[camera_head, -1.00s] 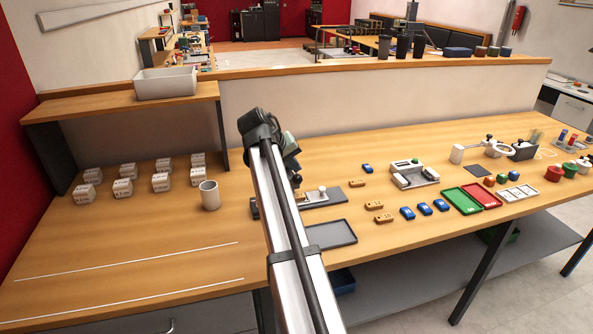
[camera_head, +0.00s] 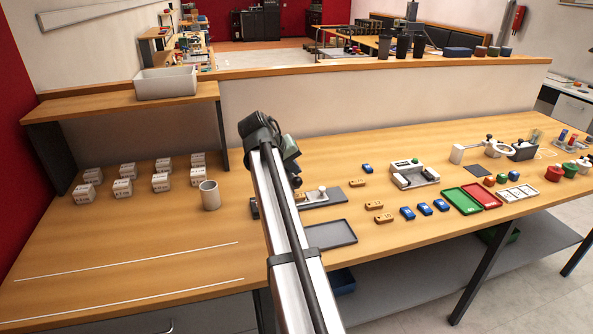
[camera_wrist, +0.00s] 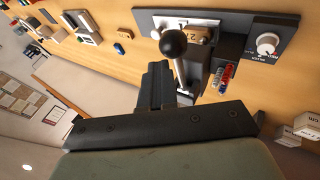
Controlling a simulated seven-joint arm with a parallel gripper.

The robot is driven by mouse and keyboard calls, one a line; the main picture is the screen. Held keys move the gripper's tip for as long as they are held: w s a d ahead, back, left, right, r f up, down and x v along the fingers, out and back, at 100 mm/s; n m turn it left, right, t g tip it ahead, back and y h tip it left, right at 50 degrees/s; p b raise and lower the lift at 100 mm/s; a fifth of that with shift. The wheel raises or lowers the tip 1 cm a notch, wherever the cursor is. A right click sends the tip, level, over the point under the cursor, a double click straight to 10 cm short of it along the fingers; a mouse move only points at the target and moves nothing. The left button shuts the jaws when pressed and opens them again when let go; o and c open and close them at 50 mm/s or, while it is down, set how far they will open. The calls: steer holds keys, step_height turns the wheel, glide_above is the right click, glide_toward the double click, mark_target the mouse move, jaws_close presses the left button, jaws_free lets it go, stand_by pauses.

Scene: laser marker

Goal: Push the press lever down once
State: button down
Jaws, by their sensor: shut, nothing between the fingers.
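The press lever shows in the wrist view as a metal rod with a black ball knob (camera_wrist: 173,42) on its end. It belongs to a dark press (camera_wrist: 196,70) on a dark base plate (camera_wrist: 240,28). A brown block (camera_wrist: 201,33) with markings sits at the press beside the knob. My gripper (camera_wrist: 158,70) is shut and empty, its black fingers just beside the lever rod and below the knob in the picture. I cannot tell whether they touch it.
A white dial (camera_wrist: 268,43) sits on the plate, and red and blue cylinders lie near the press. In the head view a grey tray (camera_head: 329,235) lies in front, a white cup (camera_head: 209,195) stands left, and brown and blue blocks lie right. The table's front left is clear.

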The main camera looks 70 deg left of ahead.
steer(key=shift+r, duration=0.1)
stand_by(0.4)
steer(key=shift+a+r, duration=0.2)
steer(key=shift+r, duration=0.6)
steer(key=shift+a+r, duration=0.15)
steer(key=shift+r, duration=0.6)
steer(key=shift+a+r, duration=0.2)
steer(key=shift+r, duration=0.6)
steer(key=shift+a+r, duration=0.2)
steer(key=shift+r, duration=0.6)
steer(key=shift+a+r, duration=0.2)
steer(key=shift+r, duration=0.6)
